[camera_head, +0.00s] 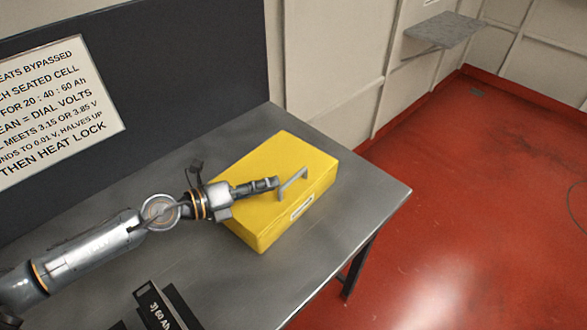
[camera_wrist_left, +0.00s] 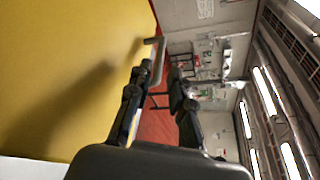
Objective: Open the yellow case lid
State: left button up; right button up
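The yellow case (camera_head: 265,158) sits on the grey table with its lid shut. A grey bar handle (camera_head: 293,183) stands up from the lid near its front right edge. A pale label (camera_head: 302,206) is on the front side. My left gripper (camera_head: 277,183) reaches over the lid from the left, its tips close to the handle. In the left wrist view, the fingers (camera_wrist_left: 158,78) are apart, and the handle (camera_wrist_left: 158,58) shows just beyond the tips, by the left-hand finger. I cannot tell whether they touch. The yellow case surface (camera_wrist_left: 70,70) fills the left side. My right gripper is out of view.
The grey table (camera_head: 345,215) has free room right of the case. A black item marked "60 Ah" (camera_head: 155,308) lies at its front edge. A dark panel (camera_head: 190,80) with a text sign (camera_head: 60,110) stands behind. Red floor (camera_head: 460,200) lies to the right.

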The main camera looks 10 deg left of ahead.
aim_at(294, 176)
pick_arm(q)
jog(key=p+x, duration=0.1)
jog(key=x, duration=0.5)
jog(key=shift+w+d+r+p, duration=0.1)
jog(key=shift+d+p, duration=0.05)
jog(key=shift+p, duration=0.15)
jog(key=shift+w+d, duration=0.25)
jog(key=shift+w+d+f, duration=0.2)
jog(key=shift+d+f, duration=0.05)
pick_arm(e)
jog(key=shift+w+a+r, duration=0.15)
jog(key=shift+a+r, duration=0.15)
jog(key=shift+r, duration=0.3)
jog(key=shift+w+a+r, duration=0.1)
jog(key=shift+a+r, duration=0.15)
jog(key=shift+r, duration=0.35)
pick_arm(q)
jog(key=shift+c, duration=0.5)
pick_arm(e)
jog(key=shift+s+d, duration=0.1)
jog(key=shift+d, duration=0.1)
pick_arm(q)
grip_shut()
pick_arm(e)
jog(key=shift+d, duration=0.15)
